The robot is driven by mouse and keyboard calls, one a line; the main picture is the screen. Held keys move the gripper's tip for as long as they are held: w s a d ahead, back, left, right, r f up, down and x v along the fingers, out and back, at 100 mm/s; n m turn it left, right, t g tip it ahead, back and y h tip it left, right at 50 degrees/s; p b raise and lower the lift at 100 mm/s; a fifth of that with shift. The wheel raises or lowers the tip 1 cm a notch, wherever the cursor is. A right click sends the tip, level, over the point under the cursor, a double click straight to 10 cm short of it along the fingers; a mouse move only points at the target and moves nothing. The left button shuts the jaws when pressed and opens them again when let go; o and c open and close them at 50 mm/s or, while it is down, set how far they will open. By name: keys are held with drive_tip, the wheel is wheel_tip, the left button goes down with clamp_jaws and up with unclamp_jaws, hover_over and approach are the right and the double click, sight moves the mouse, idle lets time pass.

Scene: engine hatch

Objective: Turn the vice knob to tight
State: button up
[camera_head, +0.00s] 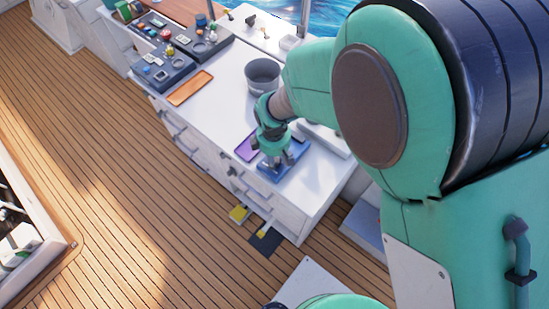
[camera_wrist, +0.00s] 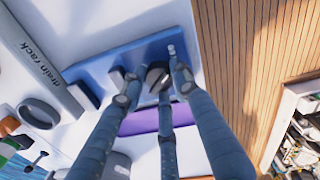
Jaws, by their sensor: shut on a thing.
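The blue vice (camera_head: 279,174) sits on the white counter near its front right corner in the head view. In the wrist view the vice (camera_wrist: 95,72) spans the middle, with upright jaw blocks on its left part. A dark round vice knob (camera_wrist: 156,74) lies between my fingers. My gripper (camera_wrist: 155,82) is shut on the knob, with its fingers around it. In the head view my gripper (camera_head: 274,160) points down over the vice and hides the knob. The knob's setting cannot be read.
A purple tray (camera_head: 246,148) lies beside the vice. A grey pot (camera_head: 262,76), an orange tray (camera_head: 190,88) and control panels (camera_head: 165,70) stand farther along the counter. A drain rack (camera_wrist: 40,58) shows in the wrist view. The wooden deck (camera_head: 110,150) is open in front.

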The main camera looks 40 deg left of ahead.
drive_tip(key=m, duration=0.8)
drive_tip(key=shift+s+m, duration=0.1)
drive_tip(key=shift+m, duration=0.2)
drive_tip(key=m, duration=0.3)
drive_tip(key=shift+f+m+h, duration=0.1)
drive_tip(key=shift+m+h, duration=0.2)
drive_tip(key=shift+m, duration=1.9)
drive_tip(key=o, duration=1.1)
